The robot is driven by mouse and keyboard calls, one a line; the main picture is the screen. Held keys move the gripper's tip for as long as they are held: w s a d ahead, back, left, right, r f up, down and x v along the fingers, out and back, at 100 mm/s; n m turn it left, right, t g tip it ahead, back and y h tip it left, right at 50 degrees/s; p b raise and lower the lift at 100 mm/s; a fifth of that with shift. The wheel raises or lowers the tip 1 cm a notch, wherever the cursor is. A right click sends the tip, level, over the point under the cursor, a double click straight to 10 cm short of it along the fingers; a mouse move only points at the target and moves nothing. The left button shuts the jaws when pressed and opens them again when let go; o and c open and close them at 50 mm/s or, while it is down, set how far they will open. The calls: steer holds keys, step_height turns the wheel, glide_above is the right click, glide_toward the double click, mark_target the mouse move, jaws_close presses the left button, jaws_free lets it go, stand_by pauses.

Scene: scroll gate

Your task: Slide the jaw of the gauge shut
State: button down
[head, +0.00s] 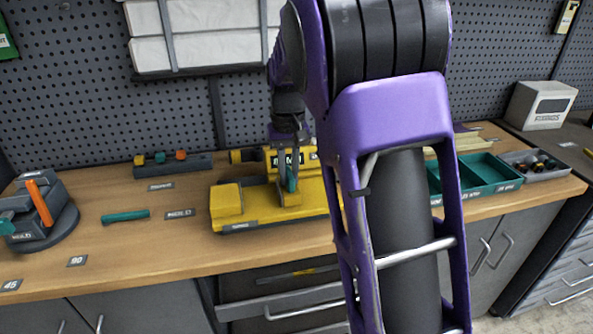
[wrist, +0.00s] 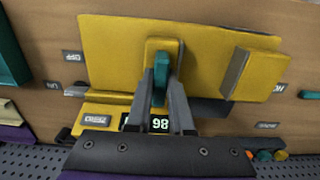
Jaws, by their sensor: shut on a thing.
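The gauge is a yellow bench device (head: 325,197) in the middle of the workbench. It also shows in the wrist view (wrist: 115,45), where its display (wrist: 160,125) seems to read 98. A yellow end block (wrist: 250,75) with a grey face stands at one end, on the left in the head view (head: 228,203). The sliding jaw (wrist: 153,46) carries an upright teal tab (wrist: 161,75) and stands apart from the end block, with a clear gap between them. My gripper (wrist: 160,100) is shut on the teal tab, its fingers on either side. My arm hides the gauge's right end in the head view.
A teal bar (head: 126,216) lies left of the gauge. A grey rotary fixture with an orange lever (head: 40,203) stands at far left. A rack with coloured knobs (head: 173,163) sits behind. Green trays (head: 490,172) stand at right. Bench is clear in front of the gauge.

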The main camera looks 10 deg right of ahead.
steer(key=p, duration=0.2)
glide_above(252, 201)
steer(key=c, duration=0.8)
jaws_free()
steer(key=shift+a, duration=0.1)
steer(key=shift+r, duration=0.4)
step_height(252, 201, up, 17)
steer(key=p, duration=0.2)
steer(key=shift+f, duration=0.2)
